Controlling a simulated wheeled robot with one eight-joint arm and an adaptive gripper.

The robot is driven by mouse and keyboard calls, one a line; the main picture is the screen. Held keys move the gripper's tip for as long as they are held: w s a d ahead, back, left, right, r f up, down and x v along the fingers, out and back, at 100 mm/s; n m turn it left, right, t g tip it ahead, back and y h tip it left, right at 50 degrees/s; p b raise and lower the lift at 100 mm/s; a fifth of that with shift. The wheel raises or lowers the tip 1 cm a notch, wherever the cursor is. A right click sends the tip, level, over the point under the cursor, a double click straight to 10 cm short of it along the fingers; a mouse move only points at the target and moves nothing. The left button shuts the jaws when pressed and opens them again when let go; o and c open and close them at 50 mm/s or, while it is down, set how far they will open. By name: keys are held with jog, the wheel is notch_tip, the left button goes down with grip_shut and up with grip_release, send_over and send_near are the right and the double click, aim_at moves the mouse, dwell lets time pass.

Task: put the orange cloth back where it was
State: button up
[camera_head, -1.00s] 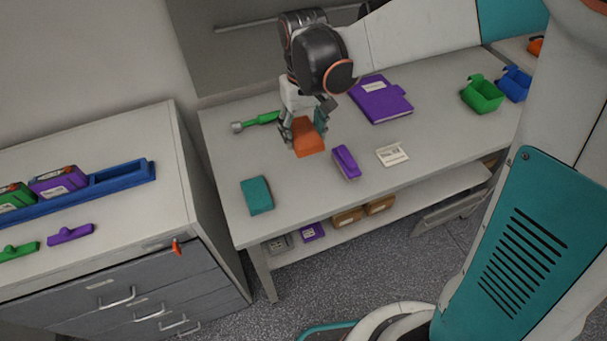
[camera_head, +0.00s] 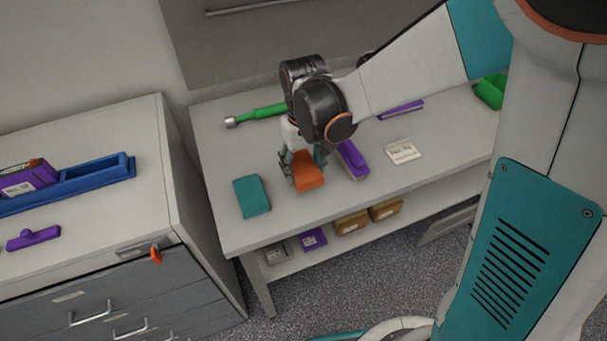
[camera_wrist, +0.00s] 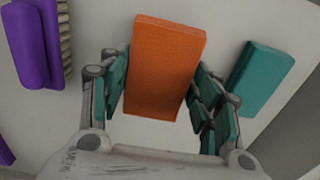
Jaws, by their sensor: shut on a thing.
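The orange cloth (camera_head: 307,171) is a folded block, held between the fingers of my gripper (camera_head: 305,160) at the front part of the light table. In the wrist view the orange cloth (camera_wrist: 165,65) fills the middle, with the teal finger pads of my gripper (camera_wrist: 160,95) on both sides of it. A teal folded cloth (camera_head: 251,196) lies to its left, and a purple brush (camera_head: 352,159) lies close to its right. I cannot tell whether the orange cloth touches the tabletop.
A green-handled tool (camera_head: 258,113) lies behind. A white label card (camera_head: 403,151) is at the right. Brown boxes (camera_head: 350,222) sit on the shelf below. A drawer cabinet (camera_head: 130,215) with a blue tray (camera_head: 95,178) stands at the left. Bare table (camera_head: 225,150) shows behind the teal cloth.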

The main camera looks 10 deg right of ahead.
aim_at(303, 167)
notch_tip(303, 167, down, 4)
jog(key=shift+r+b, duration=0.2)
jog(key=shift+b, duration=0.8)
jog(key=shift+r, duration=0.1)
jog(key=o, duration=0.6)
jog(key=shift+f, duration=0.2)
jog(key=o, duration=0.4)
jog(key=shift+o, duration=0.2)
jog(key=shift+r, duration=0.15)
notch_tip(303, 167, up, 12)
jog(key=p, duration=0.9)
jog(key=shift+r, duration=0.1)
